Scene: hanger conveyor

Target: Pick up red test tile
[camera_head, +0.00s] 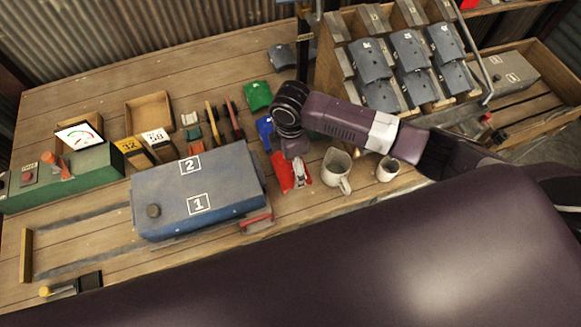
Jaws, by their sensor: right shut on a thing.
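The red test tile (281,173) lies on the wooden workbench, right of the blue-grey box, in line with a blue tile (265,132) and a green tile (258,95). My right arm reaches in from the right, and its gripper (296,172) points down at the red tile. The gripper is shut on the red tile. The wrist above hides part of the fingers, and I cannot tell whether the tile is off the bench. My left gripper is not in view.
The blue-grey box (222,181) marked 1 and 2 stands close on the left. A large mug (337,172) and a smaller cup (387,169) stand close on the right. A rack of grey blocks (410,55) stands behind. Bare bench (75,225) lies at the left.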

